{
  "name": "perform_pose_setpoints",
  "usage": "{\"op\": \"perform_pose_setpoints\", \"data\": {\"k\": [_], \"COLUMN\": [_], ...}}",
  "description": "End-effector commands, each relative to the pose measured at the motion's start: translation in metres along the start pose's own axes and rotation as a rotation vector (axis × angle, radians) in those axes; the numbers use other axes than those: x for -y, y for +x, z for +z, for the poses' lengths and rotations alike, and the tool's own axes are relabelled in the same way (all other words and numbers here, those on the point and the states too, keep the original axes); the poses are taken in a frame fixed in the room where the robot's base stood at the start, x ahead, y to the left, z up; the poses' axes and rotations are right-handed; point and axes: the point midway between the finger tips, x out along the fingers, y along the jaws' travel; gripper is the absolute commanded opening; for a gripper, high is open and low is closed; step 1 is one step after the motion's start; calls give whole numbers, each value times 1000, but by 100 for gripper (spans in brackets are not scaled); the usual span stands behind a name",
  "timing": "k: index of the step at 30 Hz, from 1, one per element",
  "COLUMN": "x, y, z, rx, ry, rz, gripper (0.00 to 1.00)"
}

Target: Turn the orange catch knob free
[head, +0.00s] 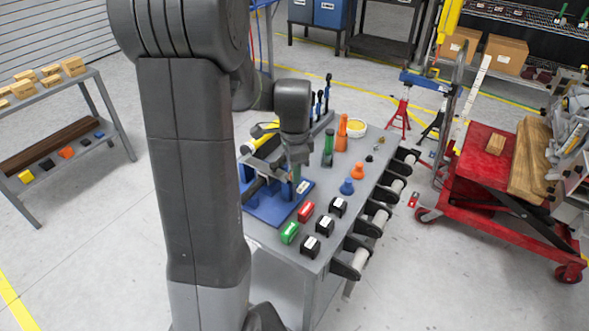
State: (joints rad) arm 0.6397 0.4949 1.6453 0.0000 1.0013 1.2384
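A blue fixture (268,208) with dark parts on it sits on the left part of the grey bench (318,262). My gripper (295,174) points down over the fixture's right side. Its fingers are small and partly lost against the fixture, so I cannot tell whether they are open or hold anything. I cannot make out an orange catch knob on the fixture; the arm and gripper hide part of it. A small orange knob-shaped piece (357,171) stands on the bench to the right, apart from my gripper.
A blue knob-shaped piece (347,187), an orange bottle-like piece (342,132) and a yellow-filled tub (357,125) stand on the bench. Green (289,232) and red (305,211) blocks and several black ones line the front. Black brackets with rollers edge the right side.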

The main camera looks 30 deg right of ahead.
Motion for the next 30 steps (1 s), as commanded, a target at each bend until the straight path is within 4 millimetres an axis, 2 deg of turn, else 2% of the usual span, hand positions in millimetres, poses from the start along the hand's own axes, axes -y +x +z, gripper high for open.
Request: {"op": "perform_pose_setpoints", "data": {"k": [8,14,30], "x": [0,0,0], "y": [0,-1,-1], "z": [0,0,0], "rx": [0,0,0], "ry": [-27,-118,-603], "rz": [0,0,0], "gripper": [2,2,2]}}
